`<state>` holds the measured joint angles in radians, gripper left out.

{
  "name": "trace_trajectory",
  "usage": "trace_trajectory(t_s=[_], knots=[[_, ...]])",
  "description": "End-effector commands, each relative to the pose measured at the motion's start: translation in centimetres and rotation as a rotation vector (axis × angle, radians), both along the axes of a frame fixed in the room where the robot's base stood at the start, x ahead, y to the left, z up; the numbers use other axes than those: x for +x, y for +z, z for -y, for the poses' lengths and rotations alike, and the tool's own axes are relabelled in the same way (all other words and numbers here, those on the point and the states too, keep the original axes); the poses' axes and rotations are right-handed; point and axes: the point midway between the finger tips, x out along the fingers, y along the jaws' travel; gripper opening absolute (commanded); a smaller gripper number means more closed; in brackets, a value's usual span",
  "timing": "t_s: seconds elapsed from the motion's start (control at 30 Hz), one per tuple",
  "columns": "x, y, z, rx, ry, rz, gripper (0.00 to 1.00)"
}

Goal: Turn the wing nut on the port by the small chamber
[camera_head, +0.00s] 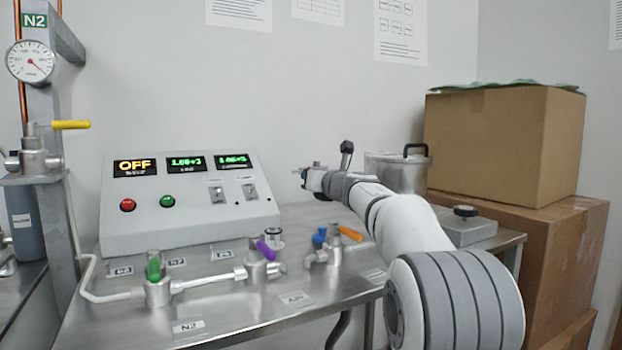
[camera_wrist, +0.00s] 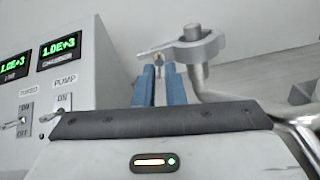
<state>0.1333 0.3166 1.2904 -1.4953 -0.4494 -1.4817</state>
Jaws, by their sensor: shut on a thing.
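My gripper (camera_head: 303,175) is stretched out over the back of the steel table, left of the small chamber (camera_head: 402,174), a steel pot with a black lid handle. In the wrist view, the two blue fingers of my gripper (camera_wrist: 159,72) are closed on a small grey wing nut (camera_wrist: 158,58). The nut sits at the left end of a grey ring clamp (camera_wrist: 196,48) around the port, whose round stub (camera_wrist: 194,26) rises through it. The fingers hide part of the nut. In the head view the nut is too small to tell apart from the gripper.
A control box (camera_head: 185,205) with displays and switches stands left of my gripper. Valves with a green knob (camera_head: 154,266), purple handle (camera_head: 265,250) and orange handle (camera_head: 350,233) stand at the front. Cardboard boxes (camera_head: 500,150) fill the right side.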

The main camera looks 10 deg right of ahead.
Motion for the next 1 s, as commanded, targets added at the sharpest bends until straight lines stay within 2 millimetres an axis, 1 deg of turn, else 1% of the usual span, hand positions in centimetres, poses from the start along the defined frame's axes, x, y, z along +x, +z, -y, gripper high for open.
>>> trace_trajectory(t_s=[0.07, 0.1, 0.2, 0.43, 0.53, 0.9, 1.0], knots=[[0.0, -0.2, -0.1, -0.001, 0.003, -0.003, 0.0], [0.0, -0.2, -0.1, -0.001, 0.003, -0.003, 0.12], [0.0, -0.2, -0.1, -0.001, 0.002, -0.002, 0.19], [-0.1, -0.1, 0.0, 0.0, 0.0, -0.001, 0.19], [-0.7, 0.0, 0.2, 0.0, 0.0, -0.001, 0.19], [-6.0, 0.0, 2.0, 0.0, 0.0, -0.001, 0.19], [-6.9, -0.1, 2.2, -0.001, 0.0, -0.002, 0.19]])
